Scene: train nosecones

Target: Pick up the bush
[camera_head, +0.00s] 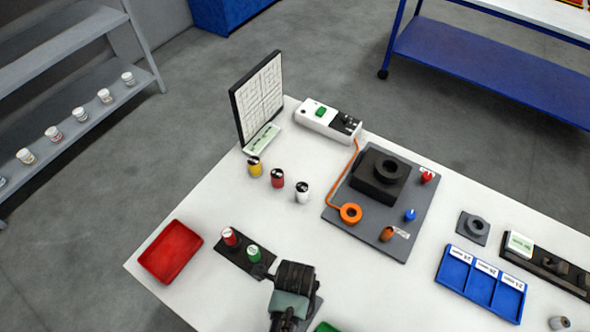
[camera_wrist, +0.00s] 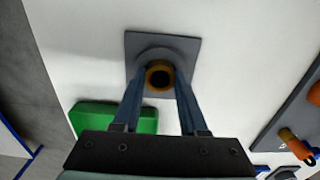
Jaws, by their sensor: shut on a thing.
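The bush is a brown-gold ring (camera_wrist: 150,80) with a dark hole, seen from above in the wrist view. It stands at the round boss of a grey square holder plate (camera_wrist: 185,46). My gripper (camera_wrist: 160,78) has its two blue-grey fingers on either side of the bush, shut on it. I cannot tell whether the bush is clear of the holder. In the head view my gripper (camera_head: 288,306) is at the front edge of the white table, and it hides the bush there.
A green tray (camera_wrist: 115,118) lies beside the holder. In the head view a red tray (camera_head: 171,252) and a dark block with red and green-labelled jars (camera_head: 245,262) are left of my gripper. A blue divided tray (camera_head: 481,283) is right. The white table between is clear.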

